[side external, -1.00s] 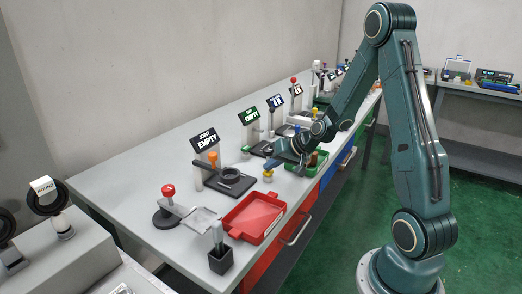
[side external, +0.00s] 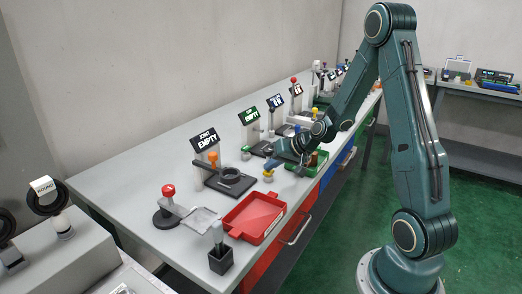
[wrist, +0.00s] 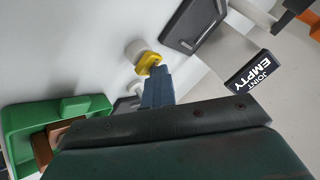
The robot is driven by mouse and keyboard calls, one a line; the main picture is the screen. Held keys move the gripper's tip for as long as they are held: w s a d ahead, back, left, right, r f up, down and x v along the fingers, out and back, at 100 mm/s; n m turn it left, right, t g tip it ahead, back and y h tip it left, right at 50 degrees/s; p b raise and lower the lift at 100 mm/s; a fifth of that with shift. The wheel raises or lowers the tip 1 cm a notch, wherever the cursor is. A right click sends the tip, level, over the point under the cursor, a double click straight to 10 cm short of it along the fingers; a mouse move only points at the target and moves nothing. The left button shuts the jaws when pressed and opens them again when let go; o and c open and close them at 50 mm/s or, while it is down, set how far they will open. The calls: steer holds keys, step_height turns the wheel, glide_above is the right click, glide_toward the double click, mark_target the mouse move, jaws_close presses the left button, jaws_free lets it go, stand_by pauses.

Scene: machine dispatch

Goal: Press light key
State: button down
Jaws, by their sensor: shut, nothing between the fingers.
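A small yellow-topped knob with a whitish base (side external: 268,175) stands on the bench between the joint station and the green tray. It also shows in the wrist view (wrist: 148,63), just beyond my fingertips. No label reading "light" is legible, so I cannot tell whether this is the light key. My gripper (side external: 272,164) is shut and empty, low over the bench beside the knob. In the wrist view the blue-grey fingers (wrist: 157,76) reach right up to the yellow top. I cannot tell whether they touch it. The fingers hide part of the bench behind them.
A black sign reading "JOINT EMPTY" (side external: 206,139) stands behind a dark plate station. A green tray with brown pieces (wrist: 15,121) lies to the left in the wrist view. A red tray (side external: 235,228) and a red-knobbed stand (side external: 168,190) are nearer the side camera.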

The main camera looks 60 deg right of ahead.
steer(key=shift+s+f, duration=0.1)
steer(key=shift+s, duration=0.15)
step_height(320, 180, up, 6)
steer(key=shift+w, duration=0.15)
stand_by(0.6)
steer(key=s+a+r+n+g, duration=0.1)
steer(key=s+a+r+n, duration=0.25)
steer(key=a, duration=0.25)
steer(key=s+a+r+n+g, duration=0.1)
steer(key=s+a+r+n, duration=0.1)
steer(key=s+a+r, duration=0.4)
steer(key=s+a+r+n, duration=0.1)
steer(key=s+a, duration=0.2)
steer(key=s, duration=0.4)
steer(key=s+a+r+n+g+h, duration=0.1)
steer(key=s+a, duration=0.2)
steer(key=s, duration=0.3)
steer(key=shift+s+a+r+g, duration=0.15)
steer(key=shift+s+r+g, duration=0.15)
steer(key=shift+s+r, duration=0.1)
stand_by(0.6)
